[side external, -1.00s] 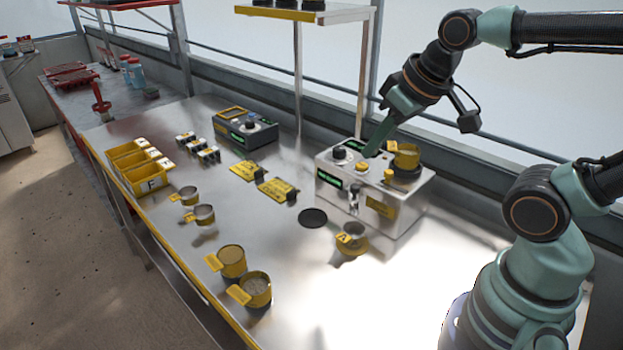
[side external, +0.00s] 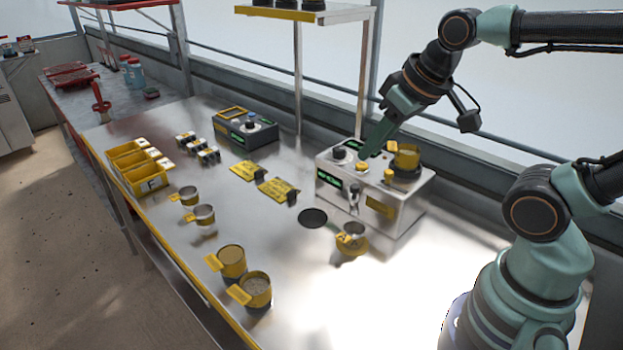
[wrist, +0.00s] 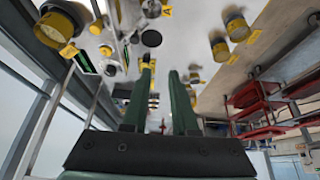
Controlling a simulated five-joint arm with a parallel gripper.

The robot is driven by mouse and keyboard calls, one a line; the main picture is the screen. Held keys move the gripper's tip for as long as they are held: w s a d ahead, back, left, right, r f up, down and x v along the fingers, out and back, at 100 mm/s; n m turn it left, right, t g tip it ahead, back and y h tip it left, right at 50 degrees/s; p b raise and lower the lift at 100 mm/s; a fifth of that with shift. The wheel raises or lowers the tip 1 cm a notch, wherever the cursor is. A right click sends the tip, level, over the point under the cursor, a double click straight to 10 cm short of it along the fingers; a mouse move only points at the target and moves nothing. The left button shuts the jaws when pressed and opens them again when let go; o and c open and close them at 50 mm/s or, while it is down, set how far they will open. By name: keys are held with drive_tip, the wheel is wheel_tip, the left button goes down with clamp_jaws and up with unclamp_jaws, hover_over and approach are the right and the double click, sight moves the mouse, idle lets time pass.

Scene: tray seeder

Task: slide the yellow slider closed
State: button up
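The steel box (side external: 396,213) on the bench carries a dark knob, a yellow button (side external: 361,166) and a yellow-banded hopper (side external: 404,158) on top. A yellow piece (side external: 380,207) sits low on its front face. I cannot tell for certain which yellow part is the slider, or its position. My gripper (side external: 365,155) points down over the box top, between the knob and the hopper, close to the button. I cannot tell whether it touches anything. In the wrist view my gripper (wrist: 161,72) has its two fingers apart, with nothing visible between them.
A yellow-banded cup (side external: 351,243) stands in front of the box, beside a dark disc (side external: 313,218). Several cups stand along the front edge. Yellow bins (side external: 150,183), yellow plates (side external: 278,190) and a dark control unit (side external: 246,132) lie left. A shelf post (side external: 364,80) rises behind the box.

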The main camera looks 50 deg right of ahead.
drive_tip(key=o, duration=0.3)
drive_tip(key=shift+w+d+r, duration=0.1)
drive_tip(key=shift+w+d, duration=0.05)
drive_tip(key=shift+d, duration=0.15)
drive_tip(key=m+g, duration=0.3)
drive_tip(key=g, duration=0.3)
hover_over(389, 171)
wheel_tip(389, 171, down, 11)
drive_tip(key=shift+f, duration=0.15)
drive_tip(key=shift+c, duration=0.3)
clamp_jaws()
idle(0.6)
